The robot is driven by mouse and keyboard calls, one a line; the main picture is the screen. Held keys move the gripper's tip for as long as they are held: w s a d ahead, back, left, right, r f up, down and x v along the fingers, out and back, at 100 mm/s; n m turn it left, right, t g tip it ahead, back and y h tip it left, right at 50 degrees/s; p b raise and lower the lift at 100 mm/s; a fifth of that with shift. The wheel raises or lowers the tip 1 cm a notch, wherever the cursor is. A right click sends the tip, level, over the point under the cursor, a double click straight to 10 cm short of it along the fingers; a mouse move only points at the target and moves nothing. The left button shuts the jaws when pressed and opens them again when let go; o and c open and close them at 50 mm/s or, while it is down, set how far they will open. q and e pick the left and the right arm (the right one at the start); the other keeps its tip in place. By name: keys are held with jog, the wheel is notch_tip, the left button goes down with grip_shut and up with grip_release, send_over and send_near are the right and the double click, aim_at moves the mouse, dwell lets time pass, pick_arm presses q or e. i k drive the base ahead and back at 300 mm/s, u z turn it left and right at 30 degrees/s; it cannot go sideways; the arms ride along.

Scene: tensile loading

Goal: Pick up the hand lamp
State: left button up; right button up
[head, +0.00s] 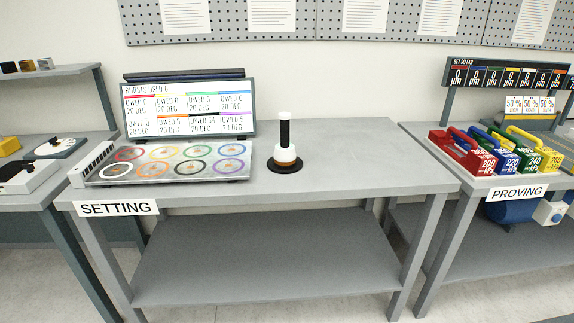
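What looks like the hand lamp (284,134) stands upright on the grey table labelled SETTING (350,160). It has a black cylindrical handle on top, a white collar and a brown-orange band below, and a round black base. It stands just right of the panel with coloured rings, apart from it. Neither of my grippers shows in the head view.
A panel with coloured rings (170,166) and an upright screen (188,108) fill the table's left part. The table's right part is clear. A PROVING table (480,184) at right holds several coloured handled blocks (461,152). Another table (25,202) is at left.

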aim_at(285, 154)
jog(key=u, duration=0.8)
jog(key=i, duration=0.85)
jog(key=z, duration=0.45)
